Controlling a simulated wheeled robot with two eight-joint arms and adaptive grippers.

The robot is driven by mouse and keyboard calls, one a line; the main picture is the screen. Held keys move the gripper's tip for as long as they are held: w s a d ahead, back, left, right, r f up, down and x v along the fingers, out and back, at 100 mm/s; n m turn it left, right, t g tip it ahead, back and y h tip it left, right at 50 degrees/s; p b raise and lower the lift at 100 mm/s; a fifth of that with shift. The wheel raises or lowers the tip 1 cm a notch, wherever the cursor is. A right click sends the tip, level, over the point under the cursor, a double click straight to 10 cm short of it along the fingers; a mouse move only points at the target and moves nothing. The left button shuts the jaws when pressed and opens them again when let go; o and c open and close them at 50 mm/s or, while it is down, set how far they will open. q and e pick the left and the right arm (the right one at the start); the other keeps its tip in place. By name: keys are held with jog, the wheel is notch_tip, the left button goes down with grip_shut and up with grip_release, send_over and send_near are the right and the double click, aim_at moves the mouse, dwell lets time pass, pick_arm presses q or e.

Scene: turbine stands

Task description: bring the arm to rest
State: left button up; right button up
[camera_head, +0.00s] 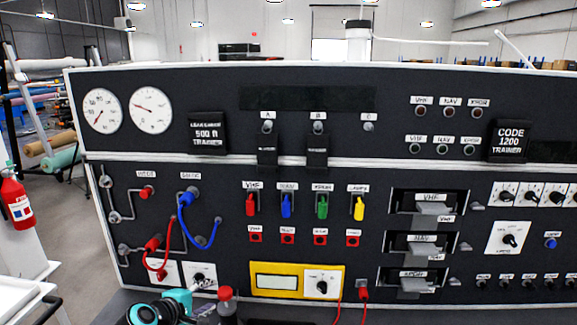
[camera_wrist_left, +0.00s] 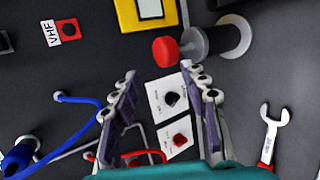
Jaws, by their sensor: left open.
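My left gripper (camera_head: 207,308) shows at the bottom edge of the head view, low in front of the panel's left part, with its teal and dark arm links beside it. In the left wrist view my left gripper (camera_wrist_left: 158,82) has its two purple-grey fingers wide apart, with nothing held between them. A red-capped dark cylinder (camera_head: 226,304) stands just right of the gripper in the head view. The red cap (camera_wrist_left: 165,51) lies just beyond the fingertips in the wrist view; I cannot tell the exact gap. My right gripper is in neither view.
The black instrument panel (camera_head: 215,172) fills the width ahead, with switches, gauges and a yellow-framed display (camera_head: 296,281). Blue (camera_head: 203,230) and red hoses hang on its left. A wrench (camera_wrist_left: 268,135) lies right of the fingers in the wrist view. A fire extinguisher (camera_head: 17,202) is far left.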

pick_arm(q)
jog(key=s+d+f+m+g+y, duration=0.2)
jog(key=s+m, duration=0.6)
jog(key=s, duration=0.4)
jog(key=s+d+f+m+g+y, duration=0.2)
jog(key=s+m, duration=0.5)
jog(key=s, duration=0.6)
jog(key=shift+s+f+m, duration=0.15)
jog(key=shift+s+m, duration=0.15)
jog(key=shift+m, duration=0.1)
